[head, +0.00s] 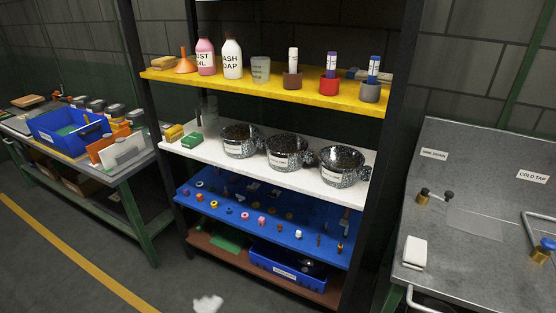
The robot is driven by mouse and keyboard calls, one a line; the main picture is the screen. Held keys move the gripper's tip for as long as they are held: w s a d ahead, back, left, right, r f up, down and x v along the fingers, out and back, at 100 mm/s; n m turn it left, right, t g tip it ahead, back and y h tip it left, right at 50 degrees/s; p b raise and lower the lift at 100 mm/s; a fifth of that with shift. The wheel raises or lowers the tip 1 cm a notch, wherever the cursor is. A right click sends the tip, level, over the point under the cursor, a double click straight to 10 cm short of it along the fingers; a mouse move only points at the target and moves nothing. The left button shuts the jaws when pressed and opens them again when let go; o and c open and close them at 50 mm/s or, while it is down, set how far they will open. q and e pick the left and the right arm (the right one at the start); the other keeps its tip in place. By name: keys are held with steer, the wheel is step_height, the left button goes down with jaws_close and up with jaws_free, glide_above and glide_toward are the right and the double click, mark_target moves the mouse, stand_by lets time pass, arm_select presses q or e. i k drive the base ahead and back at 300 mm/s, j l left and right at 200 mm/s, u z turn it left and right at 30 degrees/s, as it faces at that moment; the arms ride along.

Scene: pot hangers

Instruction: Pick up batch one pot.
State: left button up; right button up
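Three dark speckled pots stand in a row on the white shelf: a left pot (240,141), a middle pot (287,153) and a right pot (341,167). Each has a pale label on its front. The labels are too small to read, so I cannot tell which is the batch one pot. The pots look upright and close together.
The white shelf (316,188) lies between a yellow shelf (220,83) with bottles and cups above and a blue shelf (290,249) with small parts below. A metal sink bench (484,160) stands right, a workbench with a blue bin (62,133) left. Floor in front looks mostly clear.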

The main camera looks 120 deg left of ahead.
mark_target(341, 166)
steer(key=k+u, duration=0.3)
steer(key=k+j+u, duration=0.25)
steer(key=k, duration=0.2)
steer(key=l+u, duration=0.1)
steer(key=u, duration=2.85)
